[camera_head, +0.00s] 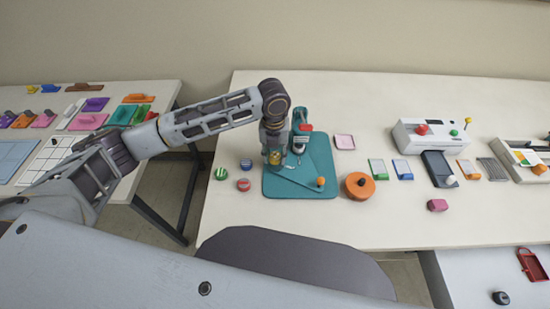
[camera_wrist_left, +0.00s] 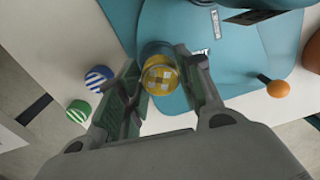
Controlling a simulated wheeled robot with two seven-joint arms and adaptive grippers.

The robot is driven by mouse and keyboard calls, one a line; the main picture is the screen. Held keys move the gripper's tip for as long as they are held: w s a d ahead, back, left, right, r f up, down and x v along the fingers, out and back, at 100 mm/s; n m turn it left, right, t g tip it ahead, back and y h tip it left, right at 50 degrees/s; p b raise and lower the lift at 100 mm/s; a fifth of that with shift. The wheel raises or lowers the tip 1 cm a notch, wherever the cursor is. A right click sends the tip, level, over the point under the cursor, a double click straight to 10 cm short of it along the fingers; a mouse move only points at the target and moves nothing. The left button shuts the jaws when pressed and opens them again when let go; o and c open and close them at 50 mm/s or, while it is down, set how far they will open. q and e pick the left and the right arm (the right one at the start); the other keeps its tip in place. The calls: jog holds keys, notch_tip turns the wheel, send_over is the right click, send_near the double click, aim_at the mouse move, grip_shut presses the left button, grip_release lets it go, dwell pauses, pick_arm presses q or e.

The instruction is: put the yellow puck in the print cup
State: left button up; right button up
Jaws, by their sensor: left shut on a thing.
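My left gripper (camera_head: 274,156) is shut on the yellow puck (camera_head: 275,158), over the left part of a teal machine base (camera_head: 290,188). My right gripper is not in view.
A small orange knob (camera_head: 320,181) is at the base's front right. The teal machine's upright (camera_head: 301,117) stands behind. A large orange disc (camera_head: 360,185) lies to the right.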

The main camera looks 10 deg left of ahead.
aim_at(275, 155)
pick_arm(q)
jog(key=shift+f, duration=1.45)
jog(key=o, duration=1)
jog(key=shift+f, duration=0.1)
jog(key=shift+c, duration=0.2)
notch_tip(275, 155, up, 12)
jog(key=shift+a, duration=0.1)
